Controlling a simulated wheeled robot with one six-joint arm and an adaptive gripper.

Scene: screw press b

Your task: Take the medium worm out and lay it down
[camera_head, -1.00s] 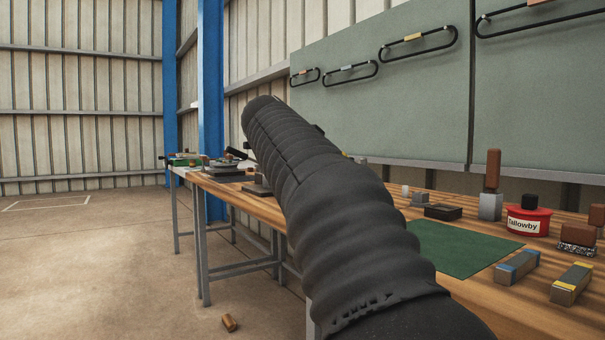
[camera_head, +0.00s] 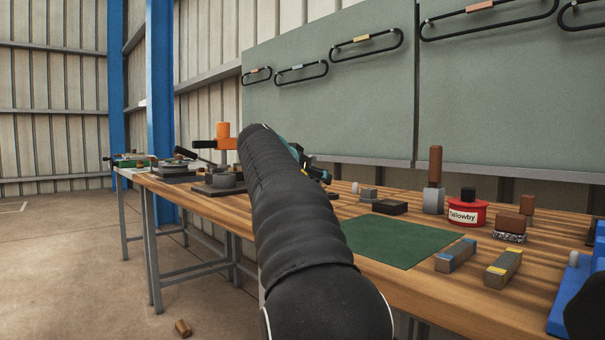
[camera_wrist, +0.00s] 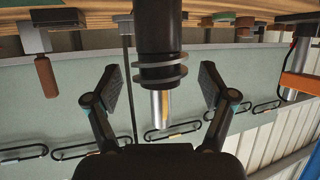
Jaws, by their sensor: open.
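In the wrist view, a thick dark cylinder with two grey ring-like flights (camera_wrist: 163,73) comes in from the top edge. A bare silver shaft with a yellowish strip (camera_wrist: 160,108) extends from it. I cannot tell for certain which part is the medium worm. My gripper (camera_wrist: 160,84) is open, with one finger on each side of the flights and shaft. Gaps show between the fingers and the metal, and nothing is held. In the head view, my arm covers most of the gripper and whatever is in front of it.
A green mat (camera_head: 394,240) lies bare on the wooden bench (camera_head: 330,292). Two grey bars (camera_head: 456,254) (camera_head: 503,268), a red Tallowby tin (camera_head: 467,213) and a block with a brown top (camera_head: 434,180) stand near it. Black loops (camera_head: 366,44) hang on the green board. A blue thing (camera_head: 562,312) is at right.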

